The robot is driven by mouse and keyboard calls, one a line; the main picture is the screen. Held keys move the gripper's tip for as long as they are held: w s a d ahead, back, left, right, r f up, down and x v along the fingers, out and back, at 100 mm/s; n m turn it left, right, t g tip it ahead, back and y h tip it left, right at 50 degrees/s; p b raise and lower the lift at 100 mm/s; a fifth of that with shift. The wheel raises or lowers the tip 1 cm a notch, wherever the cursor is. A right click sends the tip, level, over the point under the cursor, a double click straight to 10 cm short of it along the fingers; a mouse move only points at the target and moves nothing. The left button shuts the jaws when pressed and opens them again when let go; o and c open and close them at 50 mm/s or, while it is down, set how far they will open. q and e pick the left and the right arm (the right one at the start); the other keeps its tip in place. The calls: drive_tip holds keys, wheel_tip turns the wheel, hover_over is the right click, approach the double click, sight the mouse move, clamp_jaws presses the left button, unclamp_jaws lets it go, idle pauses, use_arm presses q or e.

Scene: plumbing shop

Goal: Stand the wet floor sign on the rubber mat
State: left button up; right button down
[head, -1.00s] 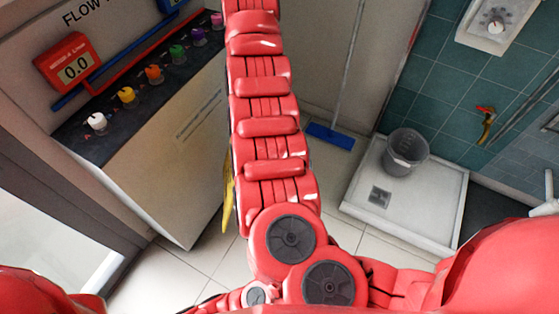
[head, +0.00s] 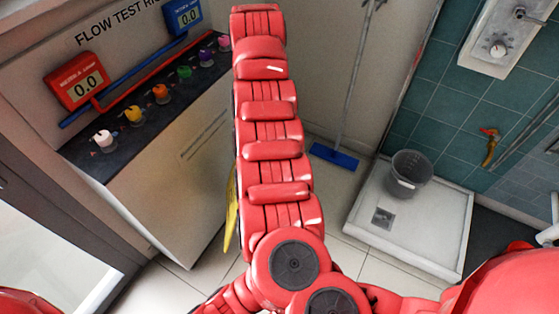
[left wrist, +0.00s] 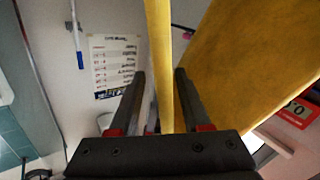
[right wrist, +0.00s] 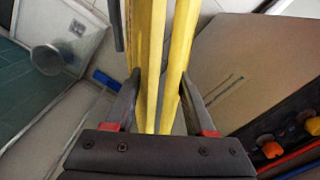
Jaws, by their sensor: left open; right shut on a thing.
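In the right wrist view my right gripper (right wrist: 160,75) is shut on the yellow edges of the sign (right wrist: 152,45). In the left wrist view my left gripper (left wrist: 160,75) is open, with a narrow yellow edge (left wrist: 159,40) between its fingers and a broad yellow panel (left wrist: 250,60) to the right. I cannot make out the rubber mat for certain; a dark floor patch (head: 497,222) lies right of the shower tray.
A flow test bench (head: 165,190) with coloured knobs stands at left. A white shower tray (head: 425,240) holds a grey bucket (head: 407,174) at right. A blue floor squeegee (head: 334,157) leans near the back wall.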

use_arm(q)
drive_tip(key=shift+w+a, duration=0.1)
drive_tip(key=shift+w, duration=0.4)
clamp_jaws()
use_arm(e)
drive_tip(key=shift+d, duration=0.1)
idle(1.0)
use_arm(q)
drive_tip(key=shift+r, duration=0.1)
use_arm(e)
drive_tip(key=shift+c, duration=0.7)
unclamp_jaws()
